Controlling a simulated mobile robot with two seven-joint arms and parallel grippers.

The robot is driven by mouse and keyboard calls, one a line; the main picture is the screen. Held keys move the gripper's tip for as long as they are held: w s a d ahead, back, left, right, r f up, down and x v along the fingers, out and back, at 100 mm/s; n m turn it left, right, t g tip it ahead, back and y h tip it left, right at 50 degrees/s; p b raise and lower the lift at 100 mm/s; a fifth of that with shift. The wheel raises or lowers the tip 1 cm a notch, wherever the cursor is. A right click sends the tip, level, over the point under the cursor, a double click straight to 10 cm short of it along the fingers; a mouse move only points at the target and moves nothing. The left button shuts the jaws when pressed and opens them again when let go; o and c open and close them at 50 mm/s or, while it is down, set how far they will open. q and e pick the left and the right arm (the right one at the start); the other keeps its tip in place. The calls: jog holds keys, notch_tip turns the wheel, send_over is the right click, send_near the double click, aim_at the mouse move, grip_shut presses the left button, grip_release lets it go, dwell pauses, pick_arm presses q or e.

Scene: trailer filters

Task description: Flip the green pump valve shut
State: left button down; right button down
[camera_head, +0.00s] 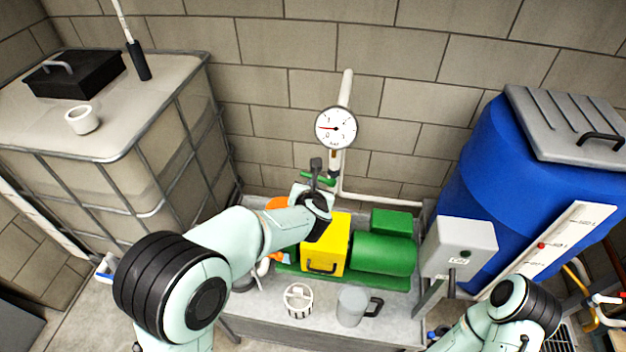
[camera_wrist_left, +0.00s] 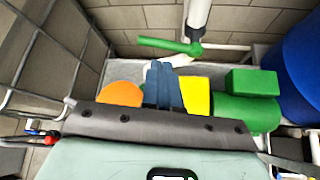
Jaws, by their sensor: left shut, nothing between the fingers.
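The green valve handle (camera_head: 328,182) is on the vertical pipe below the gauge. In the left wrist view the handle (camera_wrist_left: 168,45) lies nearly level, sticking out to the left across the pipe. My left gripper (camera_head: 316,164) is shut and empty, and in the head view its fingers overlap the handle. In the left wrist view its blue-grey fingers (camera_wrist_left: 161,66) are together just below the handle in the picture, with a small gap visible. The pump, with a yellow box (camera_head: 326,244) and green motor (camera_head: 383,253), stands below the valve. My right gripper is out of view.
A round gauge (camera_head: 336,128) is above the valve. A caged tank (camera_head: 75,135) stands left and a blue barrel (camera_head: 510,170) right. A grey control box (camera_head: 458,246), a white basket (camera_head: 298,300) and a grey jug (camera_head: 353,305) are near the pump.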

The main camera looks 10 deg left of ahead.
aim_at(318, 178)
pick_arm(q)
jog(key=x, duration=0.6)
jog(key=shift+w, duration=0.25)
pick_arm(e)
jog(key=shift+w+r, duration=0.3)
pick_arm(q)
jog(key=shift+f, duration=0.15)
